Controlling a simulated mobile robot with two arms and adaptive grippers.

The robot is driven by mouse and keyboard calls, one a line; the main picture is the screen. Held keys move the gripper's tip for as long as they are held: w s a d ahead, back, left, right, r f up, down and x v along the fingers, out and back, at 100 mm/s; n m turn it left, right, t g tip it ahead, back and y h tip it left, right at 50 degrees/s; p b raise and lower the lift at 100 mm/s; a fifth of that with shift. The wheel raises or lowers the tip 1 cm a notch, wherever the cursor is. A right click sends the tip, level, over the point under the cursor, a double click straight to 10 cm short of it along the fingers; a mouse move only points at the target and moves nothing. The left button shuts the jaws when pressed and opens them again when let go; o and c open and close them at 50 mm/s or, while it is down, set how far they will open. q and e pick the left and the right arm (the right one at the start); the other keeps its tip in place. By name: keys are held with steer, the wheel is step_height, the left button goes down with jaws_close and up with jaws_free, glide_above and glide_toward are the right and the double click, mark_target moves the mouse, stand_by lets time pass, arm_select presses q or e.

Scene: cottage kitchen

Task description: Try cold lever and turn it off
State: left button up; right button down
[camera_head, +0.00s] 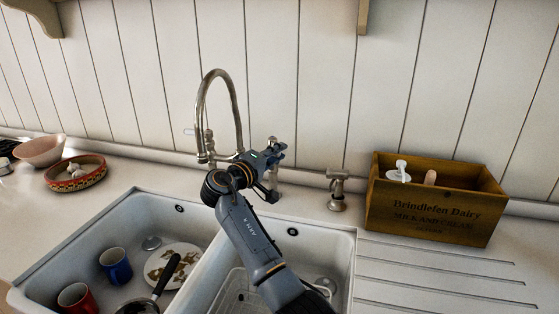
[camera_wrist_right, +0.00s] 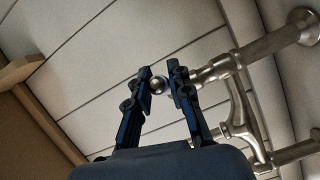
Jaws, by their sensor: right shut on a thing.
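A metal tap with a tall curved spout (camera_head: 237,97) stands behind the double sink. My right gripper (camera_head: 275,150) is at the right side of the tap, with my arm reaching up over the sink divider. In the right wrist view my right gripper (camera_wrist_right: 161,78) has its two fingers around the metal tap lever (camera_wrist_right: 158,86), whose round end shows between them. In the head view that lever is mostly hidden by my gripper. Another handle with a pale tip (camera_head: 189,131) shows left of the spout. I cannot make out running water. My left gripper is not in view.
The left basin holds a blue mug (camera_head: 116,265), a red mug (camera_head: 78,299), a plate (camera_head: 165,262) and a dark-handled pan. A wooden crate (camera_head: 440,205) stands on the right counter. Bowls (camera_head: 75,174) stand at the left. The ribbed drainboard (camera_head: 430,275) is clear.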

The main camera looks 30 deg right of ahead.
stand_by(0.4)
steer(key=c, duration=1.2)
jaws_free()
steer(key=v, duration=1.2)
steer(key=shift+w, duration=0.15)
